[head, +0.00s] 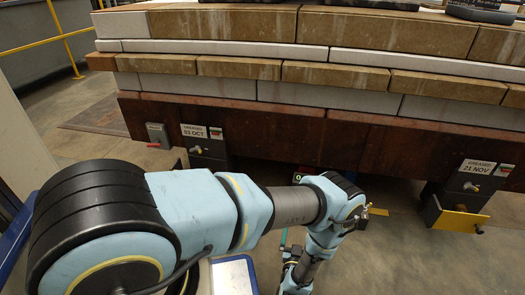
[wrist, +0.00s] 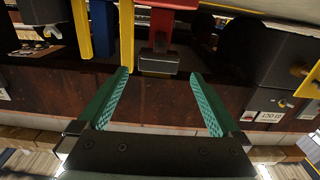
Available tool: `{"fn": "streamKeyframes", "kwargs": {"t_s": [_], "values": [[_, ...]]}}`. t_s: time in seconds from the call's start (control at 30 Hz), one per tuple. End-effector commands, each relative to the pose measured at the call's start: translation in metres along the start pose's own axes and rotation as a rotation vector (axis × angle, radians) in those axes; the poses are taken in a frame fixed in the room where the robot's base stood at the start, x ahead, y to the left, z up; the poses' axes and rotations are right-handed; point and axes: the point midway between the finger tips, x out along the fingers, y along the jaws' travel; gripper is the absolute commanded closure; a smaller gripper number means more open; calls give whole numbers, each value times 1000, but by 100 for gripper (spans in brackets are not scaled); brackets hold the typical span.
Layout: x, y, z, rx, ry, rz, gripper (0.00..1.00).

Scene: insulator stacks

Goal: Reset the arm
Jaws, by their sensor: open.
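My blue-and-black arm (head: 200,205) reaches from the lower left across the head view, then bends downward near the middle, in front of the brown stack base. My gripper (wrist: 158,76) shows in the wrist view with its two green textured fingers spread wide apart. No object is held between them. A red post with a black block (wrist: 158,62) shows beyond the fingertips, apart from them as far as I can tell. In the head view the gripper is mostly hidden by the arm.
A long stack of tan and white slabs (head: 380,35) rests on a rusty brown beam (head: 270,128). Black blocks with labels (head: 468,185) stand under the beam. A yellow plate (head: 460,222) sticks out at right. A yellow railing (head: 65,40) stands at the back left. Floor at lower right is clear.

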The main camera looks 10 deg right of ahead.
Motion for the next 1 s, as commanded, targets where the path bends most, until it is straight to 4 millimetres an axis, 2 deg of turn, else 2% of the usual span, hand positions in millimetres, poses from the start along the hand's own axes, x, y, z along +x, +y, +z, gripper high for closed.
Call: {"fn": "streamKeyframes", "kwargs": {"t_s": [0.17, 0.27, 0.4, 0.47, 0.6, 0.77, 0.9, 1.0], "values": [[15, 1, -7, -13, -27, -17, 0], [42, 1, -22, -37, -86, -51, 0], [90, -6, -51, -83, -212, -106, 0], [107, -12, -65, -101, -267, -125, 0], [140, -30, -102, -142, -392, -161, 0], [165, -60, -154, -183, -534, -189, 0], [170, -96, -204, -211, -663, -205, 0], [163, -123, -241, -227, -752, -212, 0]]}}
